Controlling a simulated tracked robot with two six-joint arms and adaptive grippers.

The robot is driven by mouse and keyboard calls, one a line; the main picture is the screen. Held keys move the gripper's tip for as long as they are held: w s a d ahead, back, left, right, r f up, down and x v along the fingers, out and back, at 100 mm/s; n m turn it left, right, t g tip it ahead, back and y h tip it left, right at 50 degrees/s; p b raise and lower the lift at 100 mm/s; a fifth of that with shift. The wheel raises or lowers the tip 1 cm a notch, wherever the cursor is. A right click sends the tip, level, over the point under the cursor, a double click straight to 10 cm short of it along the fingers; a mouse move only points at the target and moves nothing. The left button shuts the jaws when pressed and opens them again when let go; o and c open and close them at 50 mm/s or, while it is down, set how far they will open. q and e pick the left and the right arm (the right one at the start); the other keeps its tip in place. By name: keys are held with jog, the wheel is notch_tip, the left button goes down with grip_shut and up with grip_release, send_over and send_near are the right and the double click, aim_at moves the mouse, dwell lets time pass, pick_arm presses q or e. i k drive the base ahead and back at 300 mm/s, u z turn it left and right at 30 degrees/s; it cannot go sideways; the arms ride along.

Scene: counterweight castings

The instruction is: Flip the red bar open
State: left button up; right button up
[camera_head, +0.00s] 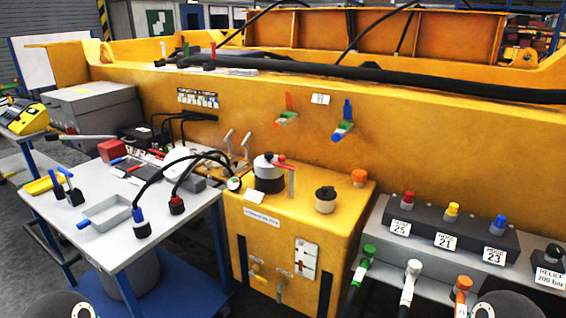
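A small red bar (285,166) lies nearly level beside the dark-topped cylinder (268,172) on top of the yellow cabinet (290,213). A pale upright post (291,183) stands just under its right part. I cannot tell for certain which of these red pieces is the bar of the task. Neither gripper shows; only dark rounded parts, likely of my arms, show at the bottom left and bottom right edges.
A grey cart (108,243) with tools, a tray (105,213) and looping black hoses stands at left. A grey manifold (440,232) with red, yellow and blue caps stands at right.

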aim_at(282, 158)
jog(key=z, duration=0.05)
jog(key=k, duration=1.25)
jog(key=u, duration=0.45)
jog(key=i, duration=1.95)
jog(key=z, duration=0.3)
